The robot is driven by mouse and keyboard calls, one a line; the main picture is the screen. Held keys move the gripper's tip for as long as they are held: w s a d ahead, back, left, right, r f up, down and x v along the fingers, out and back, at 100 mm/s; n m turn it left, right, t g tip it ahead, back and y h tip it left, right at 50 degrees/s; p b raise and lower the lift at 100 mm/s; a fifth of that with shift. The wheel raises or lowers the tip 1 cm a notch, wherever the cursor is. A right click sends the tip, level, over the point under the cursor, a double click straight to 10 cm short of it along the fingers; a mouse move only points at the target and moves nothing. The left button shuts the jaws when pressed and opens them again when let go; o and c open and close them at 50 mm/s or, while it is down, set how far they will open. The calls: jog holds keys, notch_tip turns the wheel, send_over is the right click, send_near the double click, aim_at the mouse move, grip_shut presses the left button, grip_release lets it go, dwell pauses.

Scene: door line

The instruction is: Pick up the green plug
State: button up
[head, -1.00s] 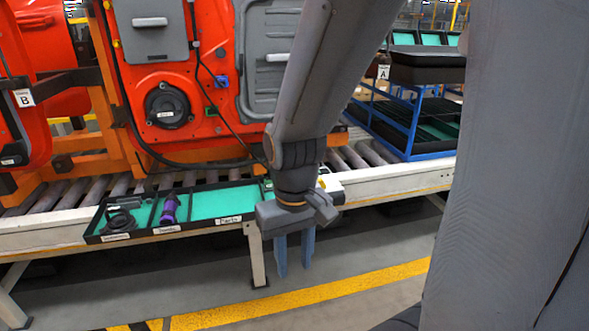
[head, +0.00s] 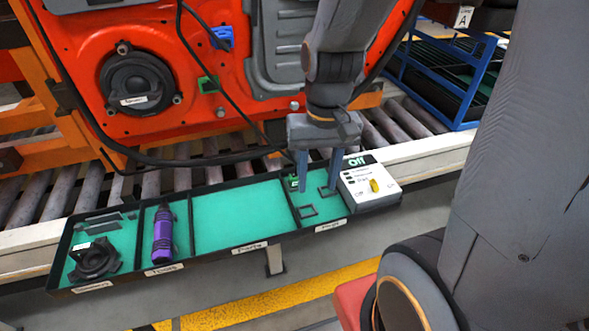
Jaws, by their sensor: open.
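A small green plug (head: 292,182) lies at the back left of the tray's rightmost compartment, partly hidden by a finger of my gripper. My gripper (head: 319,184) points down over that compartment, open and with nothing between its two blue-grey fingers. Its left finger overlaps the green plug in the picture; I cannot tell whether they touch. Another green connector piece (head: 208,84) is on the orange-red door panel, above and left of the tray.
The black-rimmed tray (head: 214,257) also holds a purple tool (head: 163,235) and a black speaker-like part (head: 95,258). A white box (head: 369,184) with a yellow knob adjoins its right end. A black cable hangs behind the tray. A blue rack (head: 440,80) stands at right.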

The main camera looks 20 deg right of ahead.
jog(key=w+f+m+y+p, duration=0.2)
jog(key=w+m, duration=0.6)
jog(key=m+y+p, duration=0.2)
jog(key=m, duration=0.6)
send_near(296, 180)
jog(key=w+f, duration=0.1)
jog(key=shift+a+p+x, duration=0.15)
jog(key=shift+p+x, duration=0.2)
jog(key=shift+x, duration=1.6)
jog(key=shift+a+p+x, duration=0.1)
jog(key=shift+p+x, duration=0.25)
jog(key=shift+x, duration=1.65)
jog(key=shift+w+r, duration=0.1)
jog(key=shift+r, duration=0.05)
grip_shut()
